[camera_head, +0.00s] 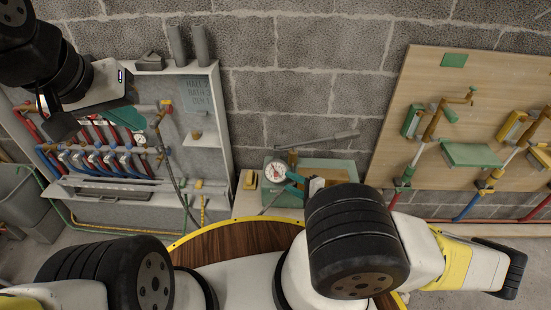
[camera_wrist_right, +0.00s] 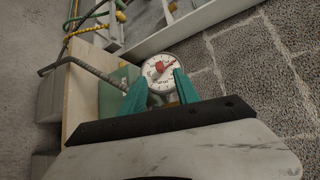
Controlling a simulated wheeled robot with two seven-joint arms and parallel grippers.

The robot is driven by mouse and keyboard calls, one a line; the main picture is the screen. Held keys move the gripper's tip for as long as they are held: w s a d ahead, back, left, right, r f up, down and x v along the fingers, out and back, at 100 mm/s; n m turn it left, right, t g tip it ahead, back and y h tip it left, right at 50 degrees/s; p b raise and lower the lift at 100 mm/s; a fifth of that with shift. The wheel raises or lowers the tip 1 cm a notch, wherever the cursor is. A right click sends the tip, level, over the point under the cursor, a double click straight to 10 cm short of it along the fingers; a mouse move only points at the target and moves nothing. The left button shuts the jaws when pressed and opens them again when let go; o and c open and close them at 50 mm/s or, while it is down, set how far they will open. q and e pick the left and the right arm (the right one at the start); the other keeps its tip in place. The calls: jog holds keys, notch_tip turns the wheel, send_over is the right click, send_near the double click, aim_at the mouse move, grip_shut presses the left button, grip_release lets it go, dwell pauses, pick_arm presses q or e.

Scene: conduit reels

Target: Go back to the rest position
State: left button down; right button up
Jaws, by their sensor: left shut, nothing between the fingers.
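My left gripper (camera_head: 126,118) has teal fingers and hangs in front of the pipe rack at the left of the head view. Its fingers are together, with nothing seen between them. My right gripper (camera_head: 290,174) is near the middle, at a round white pressure gauge (camera_head: 275,170) with a red needle. In the right wrist view the teal fingers of the right gripper (camera_wrist_right: 160,87) stand apart, with the gauge (camera_wrist_right: 159,68) showing between and beyond the tips. I cannot tell whether they touch it. My right wrist hides part of this area in the head view.
A green box (camera_head: 325,168) stands behind the gauge. A pipe rack (camera_head: 222,130) stands left; a wooden board (camera_head: 400,120) with fittings hangs right. A round wooden top with yellow rim (camera_head: 235,228) lies below my arms. A grey bin (camera_head: 38,205) is far left.

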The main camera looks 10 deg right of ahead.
jog(key=shift+v, duration=0.8)
